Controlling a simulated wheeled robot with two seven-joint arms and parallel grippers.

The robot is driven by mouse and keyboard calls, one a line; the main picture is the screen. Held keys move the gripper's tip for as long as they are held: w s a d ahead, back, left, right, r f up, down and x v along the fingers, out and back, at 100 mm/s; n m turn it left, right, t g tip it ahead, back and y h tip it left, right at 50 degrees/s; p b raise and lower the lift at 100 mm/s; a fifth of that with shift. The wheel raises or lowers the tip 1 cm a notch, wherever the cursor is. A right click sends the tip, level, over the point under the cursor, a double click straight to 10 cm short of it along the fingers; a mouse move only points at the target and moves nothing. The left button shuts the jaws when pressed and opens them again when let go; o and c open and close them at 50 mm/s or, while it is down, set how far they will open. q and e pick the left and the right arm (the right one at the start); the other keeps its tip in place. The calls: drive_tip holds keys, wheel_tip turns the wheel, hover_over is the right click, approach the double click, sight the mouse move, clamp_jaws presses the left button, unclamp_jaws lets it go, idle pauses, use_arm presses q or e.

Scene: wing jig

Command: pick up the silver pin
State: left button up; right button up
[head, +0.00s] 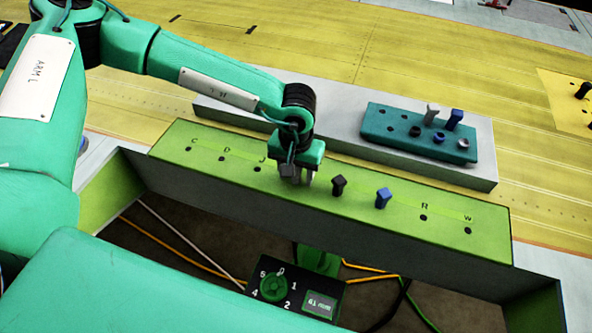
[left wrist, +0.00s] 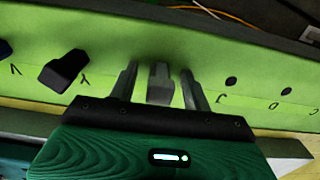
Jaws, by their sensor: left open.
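A silver-grey pin (left wrist: 160,82) stands in the long green rail (head: 478,233), between the two fingers of my left gripper (head: 298,177). In the left wrist view a gap shows between the pin and each finger, and the gripper (left wrist: 161,88) is open around it. In the head view the fingers mostly hide this pin. Another light grey pin (head: 432,114) stands in the teal block (head: 378,119) behind the rail. My right gripper is out of view.
A black pin (head: 338,185) and a blue pin (head: 382,197) stand in the rail right of the gripper. Empty lettered holes lie at both rail ends. The teal block also holds a blue pin (head: 454,118). A dial box (head: 297,290) sits below the rail.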

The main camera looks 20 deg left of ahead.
use_arm(q)
clamp_jaws()
drive_tip(key=shift+r, duration=0.15)
drive_tip(key=shift+r+b, duration=0.35)
drive_tip(key=shift+r, duration=0.25)
wheel_tip(320, 180, up, 19)
drive_tip(key=b, duration=0.5)
drive_tip(key=shift+f, duration=0.15)
